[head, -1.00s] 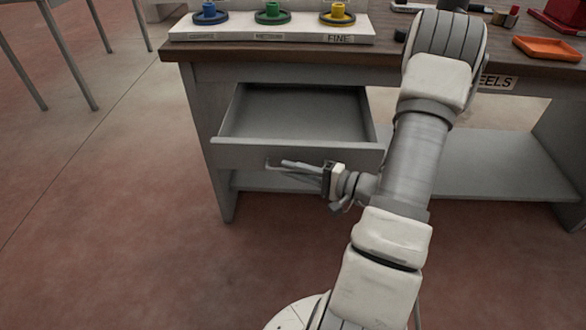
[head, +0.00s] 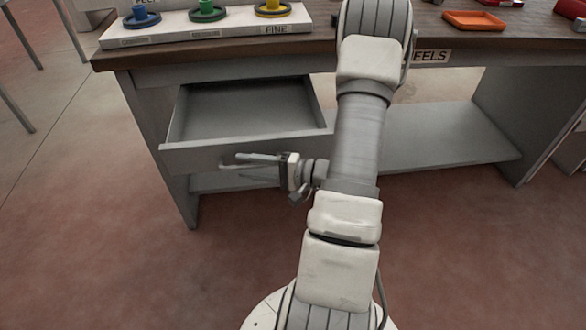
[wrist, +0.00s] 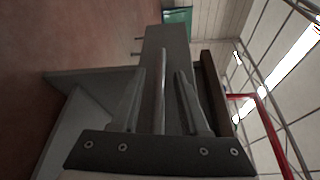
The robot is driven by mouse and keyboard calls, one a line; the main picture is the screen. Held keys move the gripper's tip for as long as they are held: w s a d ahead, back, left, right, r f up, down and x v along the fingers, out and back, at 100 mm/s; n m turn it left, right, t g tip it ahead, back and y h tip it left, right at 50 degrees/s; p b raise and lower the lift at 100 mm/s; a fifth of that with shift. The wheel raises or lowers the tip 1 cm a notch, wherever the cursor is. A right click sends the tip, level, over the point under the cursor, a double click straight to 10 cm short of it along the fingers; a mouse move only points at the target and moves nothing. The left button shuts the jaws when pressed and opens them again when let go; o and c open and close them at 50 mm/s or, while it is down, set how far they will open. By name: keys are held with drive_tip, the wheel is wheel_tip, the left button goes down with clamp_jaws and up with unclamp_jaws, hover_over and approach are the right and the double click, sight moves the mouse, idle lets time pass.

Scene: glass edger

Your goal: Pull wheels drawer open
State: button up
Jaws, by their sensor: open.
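The grey drawer (head: 185,158) stands pulled out under the left part of the workbench, and its inside looks empty. A label ending in "EELS" (head: 432,56) is on the bench edge to the right of the drawer, its start hidden by my arm. My gripper (head: 240,159) is at the drawer front, by its handle, reaching in from the right. In the wrist view, a grey bar (wrist: 160,90), which looks like the handle, lies between the two spread fingers, with gaps on both sides.
The wooden benchtop (head: 110,60) carries a white board (head: 170,34) with blue, green and yellow wheels. An orange tray (head: 475,20) is at the right. A low grey shelf (head: 440,140) spans below. The floor in front is clear.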

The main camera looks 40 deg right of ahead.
drive_tip(key=p+v, duration=0.3)
drive_tip(key=v, duration=1.4)
drive_tip(key=shift+a, duration=0.1)
drive_tip(key=w+a+r+n+g+h, duration=0.1)
drive_tip(key=a+r+n+g+h, duration=0.15)
drive_tip(key=a+r+g, duration=0.4)
drive_tip(key=w+a+r+n+g+h+p, duration=0.1)
drive_tip(key=a+r+n+g, duration=0.25)
drive_tip(key=a, duration=0.55)
drive_tip(key=w+a+r+n+g+h, duration=0.15)
drive_tip(key=a+r+n+g, duration=0.25)
drive_tip(key=a, duration=0.4)
drive_tip(key=s+r+n+t+h+p, duration=0.1)
drive_tip(key=s+r+t+h+p, duration=0.1)
drive_tip(key=r+p, duration=0.8)
drive_tip(key=s+r+n+t+h+p, duration=0.2)
drive_tip(key=r+p, duration=0.9)
drive_tip(key=r, duration=0.8)
drive_tip(key=shift+s+a+t+h, duration=0.25)
drive_tip(key=shift+a+t+h, duration=0.05)
drive_tip(key=shift+t, duration=0.5)
